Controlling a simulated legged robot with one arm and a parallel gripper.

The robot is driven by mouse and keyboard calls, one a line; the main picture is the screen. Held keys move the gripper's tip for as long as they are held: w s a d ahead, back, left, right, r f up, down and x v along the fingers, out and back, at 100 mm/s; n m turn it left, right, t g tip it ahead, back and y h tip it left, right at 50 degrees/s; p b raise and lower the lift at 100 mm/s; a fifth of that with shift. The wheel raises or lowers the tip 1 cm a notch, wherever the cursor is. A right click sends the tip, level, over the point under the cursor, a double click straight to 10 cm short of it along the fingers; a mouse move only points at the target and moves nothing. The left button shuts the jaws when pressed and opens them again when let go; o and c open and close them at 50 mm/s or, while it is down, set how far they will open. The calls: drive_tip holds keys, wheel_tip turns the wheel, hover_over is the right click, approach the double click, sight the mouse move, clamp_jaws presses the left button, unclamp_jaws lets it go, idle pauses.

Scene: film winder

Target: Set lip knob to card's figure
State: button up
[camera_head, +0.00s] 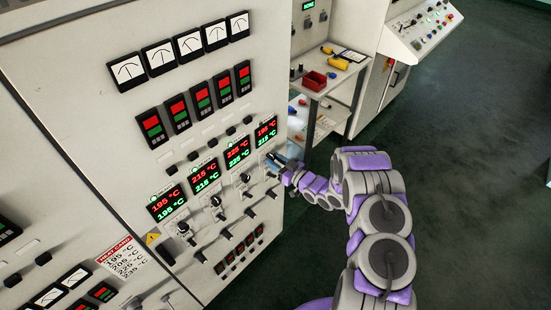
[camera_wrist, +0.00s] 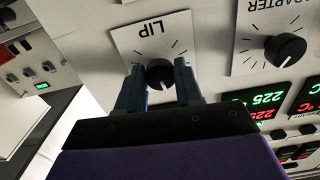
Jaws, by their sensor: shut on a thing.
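The LIP knob (camera_wrist: 160,73) is black and round, on a white plate with tick marks, upside down in the wrist view. My gripper (camera_wrist: 159,82) has one blue finger on each side of it and is shut on it. The fingers hide part of the knob and its pointer. In the head view my gripper (camera_head: 277,161) is at the right end of the knob row and hides the knob. The rightmost display (camera_head: 266,131) above it shows a red figure, seemingly 195 °C, over a green 215 °C. The heat card (camera_head: 122,259) lists several temperatures in small, hard-to-read print.
The ADAPTER knob (camera_wrist: 285,50) is beside the LIP plate. Other knobs, displays and gauges (camera_head: 128,70) cover the panel. A shelf cart with a red bin (camera_head: 314,81) stands right of the panel. The floor (camera_head: 460,170) at right is clear.

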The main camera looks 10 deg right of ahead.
drive_tip(key=m+p, duration=0.2)
drive_tip(key=m, duration=0.4)
drive_tip(key=shift+m, duration=0.3)
drive_tip(key=m+p, duration=0.1)
drive_tip(key=m, duration=0.4)
drive_tip(key=shift+m, duration=0.3)
drive_tip(key=o, duration=1)
drive_tip(key=shift+w, duration=0.1)
drive_tip(key=shift+o, duration=0.2)
drive_tip(key=shift+d, duration=0.1)
drive_tip(key=v, duration=1.7)
drive_tip(key=shift+s+d, duration=0.15)
drive_tip(key=shift+s, duration=0.05)
